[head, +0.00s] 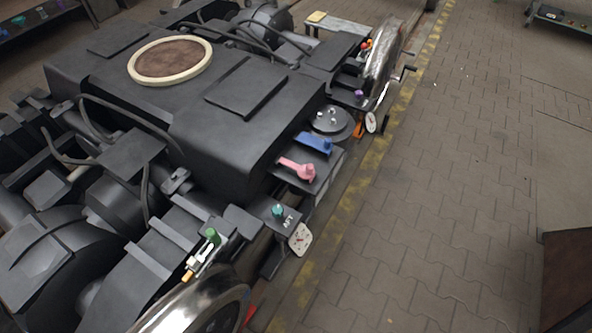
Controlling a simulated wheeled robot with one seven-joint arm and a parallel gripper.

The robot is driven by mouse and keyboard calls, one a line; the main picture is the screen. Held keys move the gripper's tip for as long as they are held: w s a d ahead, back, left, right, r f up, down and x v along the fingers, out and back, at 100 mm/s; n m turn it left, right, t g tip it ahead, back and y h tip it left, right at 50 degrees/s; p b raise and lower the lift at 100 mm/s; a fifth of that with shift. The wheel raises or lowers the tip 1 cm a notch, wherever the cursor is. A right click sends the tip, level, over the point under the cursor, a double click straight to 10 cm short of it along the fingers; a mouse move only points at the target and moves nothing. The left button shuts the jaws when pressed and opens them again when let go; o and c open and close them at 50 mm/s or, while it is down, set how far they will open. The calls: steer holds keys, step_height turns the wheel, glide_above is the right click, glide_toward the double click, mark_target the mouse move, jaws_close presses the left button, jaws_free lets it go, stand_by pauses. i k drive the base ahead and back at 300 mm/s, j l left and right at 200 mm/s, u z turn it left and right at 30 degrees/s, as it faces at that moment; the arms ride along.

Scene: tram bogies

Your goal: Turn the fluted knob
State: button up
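A small teal knob (278,211) stands on a dark plate marked AFT (288,222) at the near right corner of the bogie. A small purple knob (359,94) sits further back, near the far wheel. Both are too small for me to tell which one has flutes. A white dial with red marks (301,239) hangs just below the AFT plate. My gripper is not in view.
A crank handle (403,72) juts out by the far wheel. The paved floor (450,190) at right is mostly clear.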

mark_target(276, 210)
steer(key=i+l, duration=0.35)
steer(key=i, duration=0.2)
steer(key=i+l, duration=0.4)
steer(key=i, duration=0.15)
steer(key=i+l, duration=0.35)
steer(key=i, duration=0.25)
steer(key=i+u, duration=0.1)
steer(key=u, duration=0.3)
steer(key=l+u, duration=0.15)
steer(key=u, duration=0.3)
steer(key=i+l+u, duration=0.1)
steer(key=u, duration=0.3)
steer(key=l+u, duration=0.1)
steer(key=u, duration=1.7)
